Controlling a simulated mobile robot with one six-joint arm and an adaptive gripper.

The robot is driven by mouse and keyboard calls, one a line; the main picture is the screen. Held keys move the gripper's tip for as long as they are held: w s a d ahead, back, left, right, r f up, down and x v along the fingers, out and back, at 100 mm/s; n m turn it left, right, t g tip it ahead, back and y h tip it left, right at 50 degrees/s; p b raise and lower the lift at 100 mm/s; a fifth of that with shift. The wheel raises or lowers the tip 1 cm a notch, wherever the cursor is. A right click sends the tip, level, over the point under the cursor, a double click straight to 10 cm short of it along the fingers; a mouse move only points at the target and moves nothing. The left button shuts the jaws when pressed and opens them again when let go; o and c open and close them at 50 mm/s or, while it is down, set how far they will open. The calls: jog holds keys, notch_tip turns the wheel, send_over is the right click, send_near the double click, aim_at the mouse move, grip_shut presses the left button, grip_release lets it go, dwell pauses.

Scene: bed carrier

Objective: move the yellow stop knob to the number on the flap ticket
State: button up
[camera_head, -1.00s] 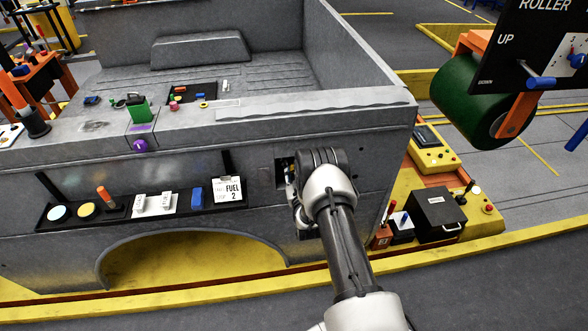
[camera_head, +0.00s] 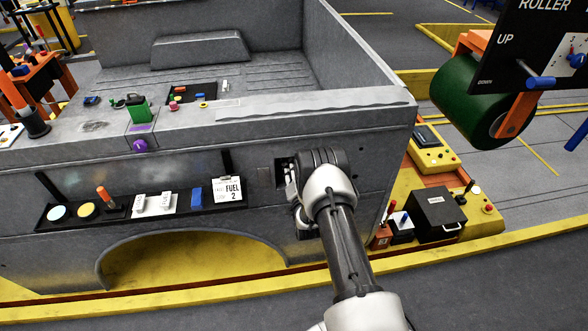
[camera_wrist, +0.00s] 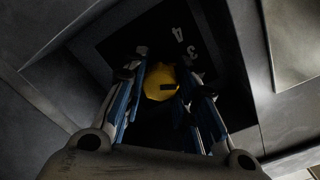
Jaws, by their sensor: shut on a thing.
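The yellow stop knob (camera_wrist: 160,82) sits inside a dark recess in the grey bed side, in the wrist view. My gripper (camera_wrist: 162,92) reaches into the recess with a finger on each side of the knob, shut on it. The black dial plate (camera_wrist: 130,40) behind it shows a 3 and a 4, both tilted; other marks are hidden. In the head view my wrist covers most of the recess (camera_head: 281,172) and the knob is hidden.
The black tray (camera_head: 125,212) on the bed side holds a blue block (camera_head: 197,196), white tags and round discs. A yellow platform with a black box (camera_head: 436,212) stands right of my arm. A green roller (camera_head: 470,102) is at upper right.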

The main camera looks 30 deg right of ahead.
jog(key=shift+m, duration=2)
jog(key=o, duration=1.1)
jog(key=shift+s, duration=0.1)
jog(key=v, duration=1.2)
